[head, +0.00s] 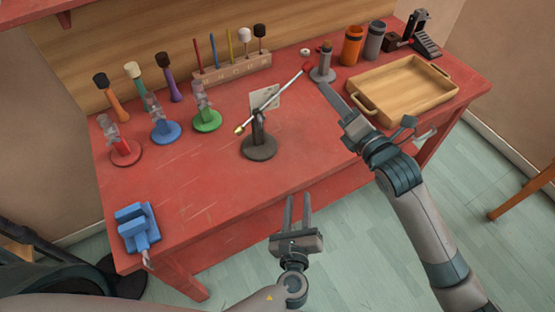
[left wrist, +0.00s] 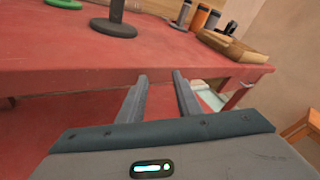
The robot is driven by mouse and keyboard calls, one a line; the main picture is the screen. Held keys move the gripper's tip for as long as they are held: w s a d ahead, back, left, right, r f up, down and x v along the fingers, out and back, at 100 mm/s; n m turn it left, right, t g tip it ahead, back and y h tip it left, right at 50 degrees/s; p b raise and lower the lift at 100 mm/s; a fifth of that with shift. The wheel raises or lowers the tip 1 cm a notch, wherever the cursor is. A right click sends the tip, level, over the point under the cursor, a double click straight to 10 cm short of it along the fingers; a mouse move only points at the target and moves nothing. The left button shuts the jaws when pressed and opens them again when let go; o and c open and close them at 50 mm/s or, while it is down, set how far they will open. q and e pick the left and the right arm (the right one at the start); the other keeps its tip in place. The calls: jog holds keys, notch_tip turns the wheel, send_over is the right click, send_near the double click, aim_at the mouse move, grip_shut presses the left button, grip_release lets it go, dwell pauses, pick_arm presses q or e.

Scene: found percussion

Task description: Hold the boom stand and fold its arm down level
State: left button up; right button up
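The boom stand (head: 259,147) stands upright on the red table, on a round dark base. Its thin light arm (head: 278,95) is tilted, with the red-tipped end up at the right and the yellow tip low at the left. In the left wrist view the stand's base and lower post (left wrist: 113,27) show at the top; the arm is out of frame. My left gripper (head: 298,198) is open and empty, in front of the table's front edge, apart from the stand. My right gripper (head: 336,100) is over the table, right of the stand; its fingers' gap is not clear.
A wooden tray (head: 403,88) lies at the back right, beside orange and grey cups. Red, blue and green stands (head: 207,120) are at the left. A rack of sticks (head: 231,68) is at the back. A blue clamp (head: 137,227) sits front left. The table's front middle is clear.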

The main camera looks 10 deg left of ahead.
aim_at(253, 117)
pick_arm(q)
jog(key=w+a+r+y, duration=0.2)
jog(key=r+y, duration=0.1)
jog(key=w+a+r+y, duration=0.2)
jog(key=r+y, duration=0.1)
jog(key=w+a+r+g+y, duration=0.1)
jog(key=w+a+r+y, duration=0.1)
jog(key=r, duration=0.1)
jog(key=shift+w+a+r+n+y, duration=0.2)
jog(key=shift+a+n+y, duration=0.1)
jog(key=shift+a+y, duration=0.1)
jog(key=shift+a+r+g, duration=0.15)
jog(key=shift+r+g, duration=0.05)
jog(key=shift+g, duration=0.1)
jog(key=shift+w+a, duration=0.1)
jog(key=shift+w, duration=0.05)
jog(key=x, duration=1.7)
jog(key=shift+a+r, duration=0.15)
jog(key=shift+r, duration=0.05)
grip_shut()
